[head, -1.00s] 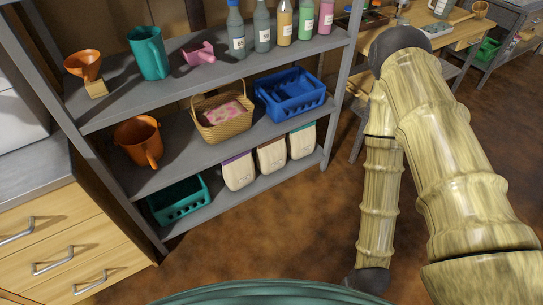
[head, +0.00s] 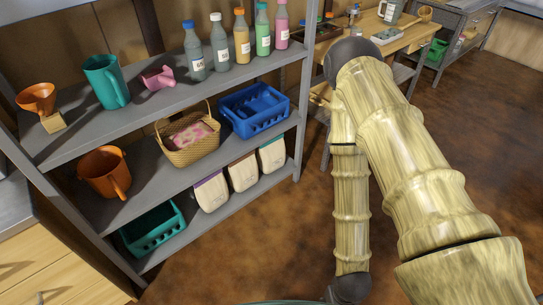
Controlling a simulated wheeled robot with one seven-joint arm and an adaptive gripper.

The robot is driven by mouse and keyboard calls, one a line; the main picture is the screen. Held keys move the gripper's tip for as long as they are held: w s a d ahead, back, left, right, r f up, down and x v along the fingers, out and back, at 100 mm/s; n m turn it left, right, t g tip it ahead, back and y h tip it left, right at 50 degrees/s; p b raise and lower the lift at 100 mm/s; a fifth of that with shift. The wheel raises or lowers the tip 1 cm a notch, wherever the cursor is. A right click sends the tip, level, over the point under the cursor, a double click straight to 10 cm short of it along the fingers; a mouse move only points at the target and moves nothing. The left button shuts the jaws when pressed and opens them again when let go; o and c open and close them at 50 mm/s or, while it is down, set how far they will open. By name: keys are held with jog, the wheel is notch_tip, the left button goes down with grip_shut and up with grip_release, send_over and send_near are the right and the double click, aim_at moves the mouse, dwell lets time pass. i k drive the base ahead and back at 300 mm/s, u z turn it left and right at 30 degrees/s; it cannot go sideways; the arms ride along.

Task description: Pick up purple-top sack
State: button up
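The purple-top sack (head: 211,193) stands upright on the lowest level of the grey shelf unit, a pale bag with a purple band at its top. It is the leftmost of three similar sacks. Directly right of it stand a brown-top sack (head: 243,173) and then a teal-top sack (head: 272,155). My arm reaches down on the right side of the view, clear of the shelf. My gripper is out of the picture, so its state is hidden.
A green crate (head: 153,231) sits left of the sacks on the bottom shelf. Above are an orange bucket (head: 106,173), a wicker basket (head: 188,140) and a blue crate (head: 254,112). Bottles and jugs stand on the top shelf (head: 150,106). Brown floor in front of the shelf is free.

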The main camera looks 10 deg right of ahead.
aim_at(212, 192)
jog(key=z, duration=2.95)
jog(key=k, duration=2.05)
jog(key=u, duration=2.25)
jog(key=i, duration=0.5)
jog(key=z, duration=0.05)
